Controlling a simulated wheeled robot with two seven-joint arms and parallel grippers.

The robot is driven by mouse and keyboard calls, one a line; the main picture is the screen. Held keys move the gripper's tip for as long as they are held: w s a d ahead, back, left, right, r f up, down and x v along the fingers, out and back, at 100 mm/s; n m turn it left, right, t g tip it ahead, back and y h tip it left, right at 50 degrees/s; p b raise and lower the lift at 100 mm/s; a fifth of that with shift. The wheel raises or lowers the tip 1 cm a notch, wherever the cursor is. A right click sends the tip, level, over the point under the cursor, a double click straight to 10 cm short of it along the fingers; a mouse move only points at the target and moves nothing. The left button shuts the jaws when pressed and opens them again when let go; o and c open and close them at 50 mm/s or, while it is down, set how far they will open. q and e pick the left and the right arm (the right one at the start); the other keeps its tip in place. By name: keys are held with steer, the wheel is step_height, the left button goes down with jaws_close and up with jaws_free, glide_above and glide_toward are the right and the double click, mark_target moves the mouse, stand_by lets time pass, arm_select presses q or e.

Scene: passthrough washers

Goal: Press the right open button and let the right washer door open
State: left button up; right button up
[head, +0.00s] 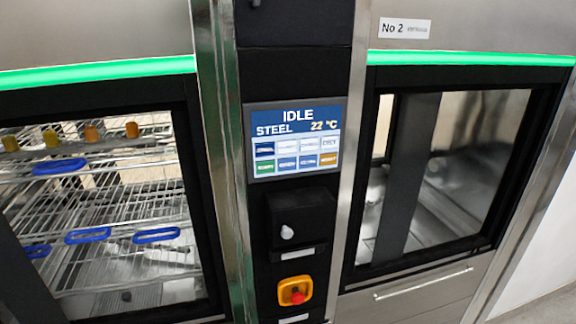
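The right washer, labelled No 2 (405,28), has a dark-framed glass door (465,150) that looks shut, under a green light strip (470,58). Its chamber looks empty through the glass, with a dark vertical bar inside on the left. A control screen (297,140) on the black column left of this door reads IDLE, STEEL and 22 °C. It has two rows of small coloured buttons (297,155); their labels are too small to read surely, so I cannot tell which is the open button. Neither of my grippers is in view.
The left washer's glass door (100,200) shows wire racks with blue-handled parts and amber caps inside. Below the screen are a white knob (287,232) and a red emergency stop on a yellow plate (295,291). A bar handle (423,283) sits below the right door.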

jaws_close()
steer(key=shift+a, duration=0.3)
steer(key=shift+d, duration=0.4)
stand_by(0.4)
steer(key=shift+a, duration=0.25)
